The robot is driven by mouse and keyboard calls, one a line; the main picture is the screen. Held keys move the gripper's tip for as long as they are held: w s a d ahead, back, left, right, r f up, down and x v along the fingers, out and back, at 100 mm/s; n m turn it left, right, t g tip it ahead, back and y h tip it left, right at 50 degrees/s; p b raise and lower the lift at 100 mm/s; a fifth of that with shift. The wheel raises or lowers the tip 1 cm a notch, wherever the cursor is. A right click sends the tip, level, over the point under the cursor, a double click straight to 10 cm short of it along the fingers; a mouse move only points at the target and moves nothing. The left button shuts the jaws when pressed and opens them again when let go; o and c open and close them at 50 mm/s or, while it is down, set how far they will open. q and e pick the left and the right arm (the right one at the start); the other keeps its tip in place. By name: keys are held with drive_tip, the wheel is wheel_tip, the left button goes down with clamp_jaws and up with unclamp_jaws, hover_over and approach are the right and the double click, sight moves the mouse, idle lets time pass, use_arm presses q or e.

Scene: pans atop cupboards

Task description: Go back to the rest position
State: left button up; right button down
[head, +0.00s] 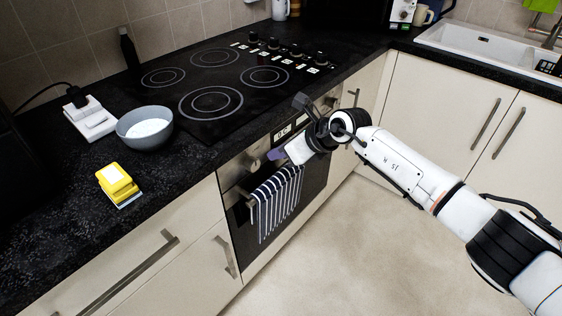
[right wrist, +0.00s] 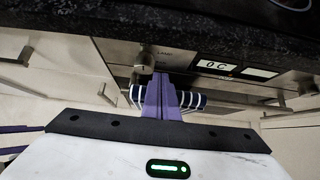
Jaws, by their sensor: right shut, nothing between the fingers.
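My right gripper (head: 275,154) is in front of the oven, below the counter edge, and points left in the head view. In the right wrist view its purple fingers (right wrist: 161,98) are together with nothing between them. Behind them a dark towel with white stripes (right wrist: 196,99) hangs on the oven front. The same striped towel (head: 277,203) shows in the head view, below the gripper. I cannot tell whether the gripper touches the oven front. My left gripper is not in view.
The black counter (head: 60,215) carries a grey bowl (head: 145,128), a yellow-and-white object (head: 118,184), a white scale-like item (head: 90,118) and a black bottle (head: 129,48). A hob (head: 225,80) is set in it. A sink (head: 490,48) is at the right. The floor (head: 350,250) is clear.

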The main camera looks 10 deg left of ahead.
idle(0.4)
drive_tip(key=s+a+m+t+y, duration=0.3)
drive_tip(key=s+a+m+y, duration=0.4)
drive_tip(key=s+m, duration=0.45)
drive_tip(key=s+d+f+m+t+h, duration=0.35)
drive_tip(key=d+f+m, duration=0.25)
drive_tip(key=d+m, duration=0.5)
drive_tip(key=s+d+f+m+t+h, duration=0.3)
drive_tip(key=d+f+m+h, duration=0.3)
drive_tip(key=d+m, duration=0.55)
drive_tip(key=s+d+f+m+g+h, duration=0.1)
drive_tip(key=s+d+f+m+g, duration=0.1)
drive_tip(key=s, duration=0.4)
drive_tip(key=s+d+f+m+g+h, duration=0.1)
drive_tip(key=s+d+f+m+g, duration=0.1)
drive_tip(key=s+d+f+m, duration=0.2)
drive_tip(key=s+d+f+m+g+h, duration=0.1)
drive_tip(key=s+d+f+m+g, duration=0.1)
drive_tip(key=s+f+m, duration=0.3)
drive_tip(key=s+d, duration=0.1)
drive_tip(key=s, duration=0.2)
drive_tip(key=shift+d+f, duration=0.25)
